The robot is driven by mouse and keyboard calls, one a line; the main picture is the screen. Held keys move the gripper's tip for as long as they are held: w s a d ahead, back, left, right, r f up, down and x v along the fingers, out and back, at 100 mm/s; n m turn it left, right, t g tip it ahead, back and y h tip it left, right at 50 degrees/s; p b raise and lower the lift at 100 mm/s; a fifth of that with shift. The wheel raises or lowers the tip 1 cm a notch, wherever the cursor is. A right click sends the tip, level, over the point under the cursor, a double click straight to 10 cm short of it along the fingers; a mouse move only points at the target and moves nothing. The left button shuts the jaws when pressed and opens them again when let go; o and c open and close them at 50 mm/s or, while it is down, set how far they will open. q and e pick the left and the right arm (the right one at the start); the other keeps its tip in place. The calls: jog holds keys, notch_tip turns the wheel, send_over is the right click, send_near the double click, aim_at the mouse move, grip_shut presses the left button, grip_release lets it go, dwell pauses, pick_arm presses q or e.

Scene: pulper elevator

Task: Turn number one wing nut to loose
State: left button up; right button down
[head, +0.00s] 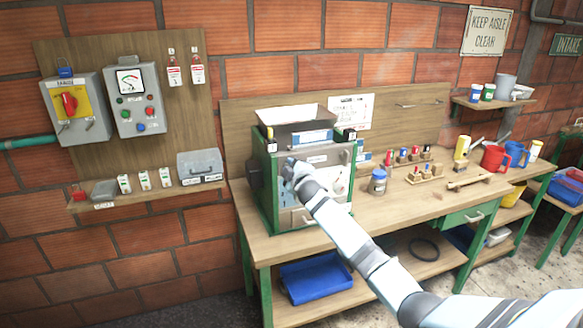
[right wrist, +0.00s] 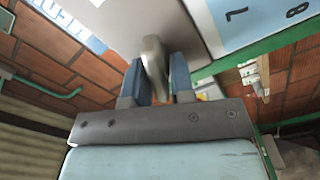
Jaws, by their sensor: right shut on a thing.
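The pulper (head: 275,215) is a green-framed grey machine with an open hopper (head: 295,113) on the wooden bench. My right gripper (head: 291,172) is at the left part of its front face, and the hand hides what it holds in the head view. In the right wrist view, the two blue fingers of my right gripper (right wrist: 157,78) are shut on a grey, rounded wing nut (right wrist: 152,52), one finger on each side. A blue and white scale plate (right wrist: 262,18) with the numbers 7 and 8 is beside it. I cannot read a number on the nut. My left gripper is not in view.
The bench (head: 400,205) carries a small jar (head: 378,182) and several small parts right of the pulper. A blue tray (head: 316,281) lies on the lower shelf. Electrical boxes (head: 136,100) hang on the wall board at left. My right arm crosses the bench front.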

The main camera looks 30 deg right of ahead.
jog(key=n, duration=0.4)
jog(key=shift+f+n, duration=0.2)
jog(key=shift+n, duration=0.2)
dwell(0.4)
jog(key=c, duration=1.1)
grip_release()
jog(key=shift+s, duration=0.15)
jog(key=b+v, duration=0.1)
jog(key=v, duration=1.2)
jog(key=shift+s, duration=0.3)
